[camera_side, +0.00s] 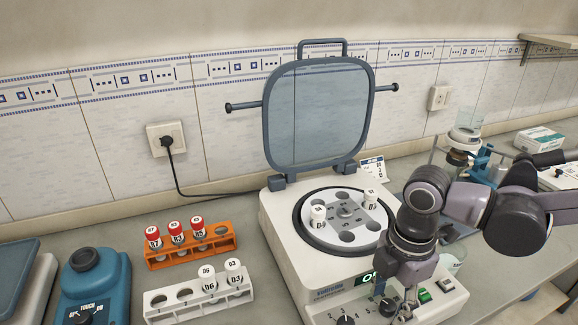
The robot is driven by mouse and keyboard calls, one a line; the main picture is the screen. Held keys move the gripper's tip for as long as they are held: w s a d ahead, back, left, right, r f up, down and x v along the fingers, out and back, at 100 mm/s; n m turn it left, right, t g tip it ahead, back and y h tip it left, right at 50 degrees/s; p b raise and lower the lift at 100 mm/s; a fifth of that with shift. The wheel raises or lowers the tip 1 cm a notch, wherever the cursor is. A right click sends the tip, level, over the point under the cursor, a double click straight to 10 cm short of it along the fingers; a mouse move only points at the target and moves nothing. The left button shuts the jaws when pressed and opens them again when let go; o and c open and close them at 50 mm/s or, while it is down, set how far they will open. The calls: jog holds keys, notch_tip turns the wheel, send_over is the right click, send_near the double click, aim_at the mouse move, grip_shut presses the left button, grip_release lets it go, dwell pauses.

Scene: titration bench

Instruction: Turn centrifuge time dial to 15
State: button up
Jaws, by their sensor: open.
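The centrifuge (283,225) is a white box with its clear, grey-framed lid (318,115) standing open. Two white-capped tubes (318,213) sit in its round rotor (345,236). The front panel has a lit green display (371,277), partly hidden by my arm. Two dark dials show low on the panel: a left dial (345,320) with numbers, cut by the frame's bottom edge, and a right dial (388,307). I cannot tell which is the time dial or read its setting. My gripper (405,300) points down at the panel, open, just beside the right dial. Contact is unclear.
An orange rack (190,252) holds red-capped tubes and a white rack (187,302) holds white-capped tubes, left of the centrifuge. A blue mixer (92,285) stands farther left. A cable runs to the wall socket (165,137).

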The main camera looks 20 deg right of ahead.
jog(key=shift+f, duration=0.25)
grip_shut()
jog(key=shift+m, duration=0.4)
jog(key=m, duration=0.3)
jog(key=shift+m, duration=2.5)
